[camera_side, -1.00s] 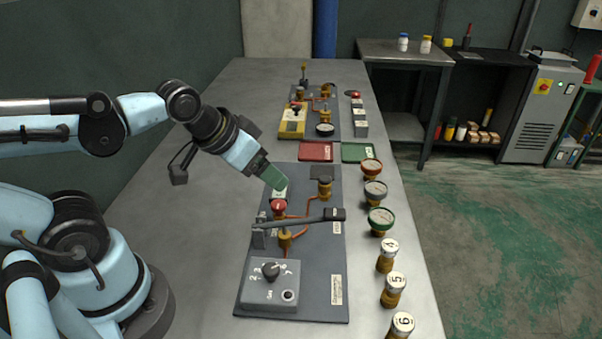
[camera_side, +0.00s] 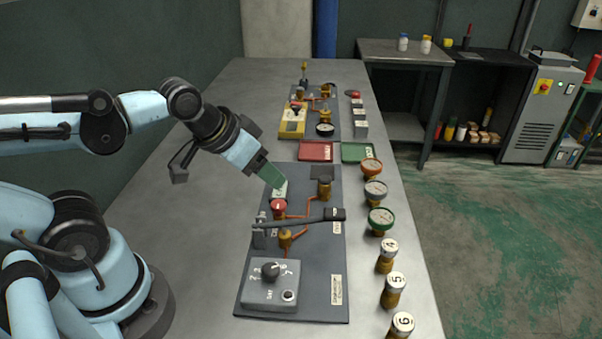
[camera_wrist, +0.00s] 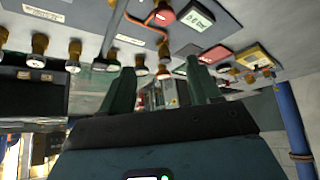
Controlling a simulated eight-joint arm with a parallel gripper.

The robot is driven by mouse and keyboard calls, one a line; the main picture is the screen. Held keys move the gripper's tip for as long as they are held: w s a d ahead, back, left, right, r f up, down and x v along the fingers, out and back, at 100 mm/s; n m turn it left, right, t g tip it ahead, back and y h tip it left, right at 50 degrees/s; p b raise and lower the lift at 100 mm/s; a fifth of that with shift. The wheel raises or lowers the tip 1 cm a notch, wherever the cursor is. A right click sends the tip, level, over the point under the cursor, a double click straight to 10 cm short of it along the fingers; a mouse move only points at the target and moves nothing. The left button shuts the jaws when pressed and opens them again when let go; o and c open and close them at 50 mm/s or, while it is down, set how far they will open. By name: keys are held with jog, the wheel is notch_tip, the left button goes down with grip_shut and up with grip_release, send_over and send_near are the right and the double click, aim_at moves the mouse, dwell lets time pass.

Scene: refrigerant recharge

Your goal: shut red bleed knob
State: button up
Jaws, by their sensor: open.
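The red bleed knob (camera_side: 278,207) stands on the grey panel (camera_side: 317,270), behind the long dark lever (camera_side: 300,222) in the side view. It also shows at the top of the wrist view (camera_wrist: 162,14), beside a small display (camera_wrist: 198,16). My gripper (camera_side: 273,182) is just behind and above the knob in the side view, apart from it. In the wrist view my gripper's two green fingers (camera_wrist: 160,72) are spread with nothing between them. The fingers' tips are hard to make out in the side view, where they overlap the display.
A dial box (camera_side: 270,287) sits at the panel's near end. Gauges (camera_side: 375,191) and numbered brass caps (camera_side: 393,290) line the right edge. A red tray (camera_side: 316,151) and green tray (camera_side: 358,152) lie beyond. The bench (camera_side: 195,215) left of the panel is clear.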

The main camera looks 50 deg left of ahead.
aim_at(278, 203)
jog(key=w+a+r+g, duration=0.1)
jog(key=w+r+g, duration=0.1)
jog(key=w+g, duration=0.35)
jog(key=shift+g, duration=0.75)
jog(key=shift+s+a+f, duration=0.1)
jog(key=shift+s+f, duration=0.1)
jog(key=shift+f, duration=1.85)
jog(key=shift+s+a+f, duration=0.1)
jog(key=shift+s+f, duration=0.15)
jog(key=shift+f, duration=1.85)
jog(key=shift+s+f, duration=0.2)
jog(key=shift+f, duration=1.85)
jog(key=c, duration=1)
